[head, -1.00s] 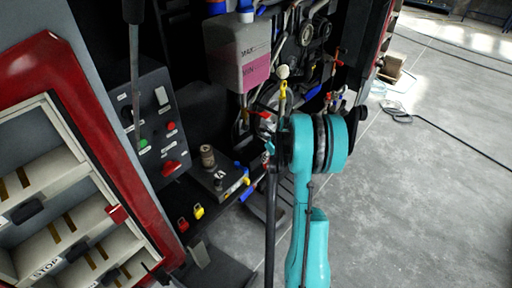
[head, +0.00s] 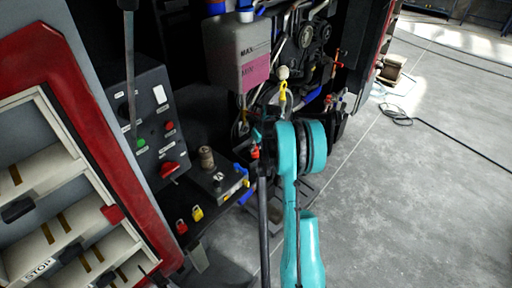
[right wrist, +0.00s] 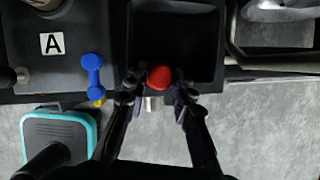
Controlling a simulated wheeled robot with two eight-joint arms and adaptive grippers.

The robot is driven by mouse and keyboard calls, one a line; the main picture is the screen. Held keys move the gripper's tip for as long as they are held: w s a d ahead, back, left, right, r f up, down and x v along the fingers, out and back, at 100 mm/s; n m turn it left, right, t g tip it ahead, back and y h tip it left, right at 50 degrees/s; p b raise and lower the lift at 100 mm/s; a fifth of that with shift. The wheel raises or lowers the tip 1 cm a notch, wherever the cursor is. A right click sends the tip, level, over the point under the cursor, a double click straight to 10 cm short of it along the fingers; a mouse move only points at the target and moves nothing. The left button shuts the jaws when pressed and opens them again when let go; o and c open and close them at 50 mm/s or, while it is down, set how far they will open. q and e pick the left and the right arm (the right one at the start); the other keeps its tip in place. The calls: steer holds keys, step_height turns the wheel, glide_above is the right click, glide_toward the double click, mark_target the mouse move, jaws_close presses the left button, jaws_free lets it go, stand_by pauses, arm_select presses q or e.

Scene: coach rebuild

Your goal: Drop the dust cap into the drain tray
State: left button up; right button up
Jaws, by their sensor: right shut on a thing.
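My right gripper (right wrist: 158,90) is shut on the red dust cap (right wrist: 160,77), which sits between the two fingertips in the right wrist view. A black, square, walled tray (right wrist: 190,35), which looks like the drain tray, lies under and just beyond the fingertips. The cap overlaps its near part in the picture; the height between them is hard to tell. In the head view my right gripper (head: 257,142) is mostly hidden by my own teal wrist, with a bit of red showing at the fingers. My left gripper is not in view.
A dark block marked A (right wrist: 52,43) with a blue lever (right wrist: 92,75) stands left of the tray. A control panel (head: 150,125) is at left in the head view, and a reservoir (head: 238,50) hangs above. Open grey floor (head: 420,200) lies to the right.

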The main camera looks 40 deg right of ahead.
steer(key=shift+f+b, duration=0.3)
steer(key=shift+f, duration=0.2)
steer(key=o, duration=0.9)
steer(key=shift+r, duration=0.15)
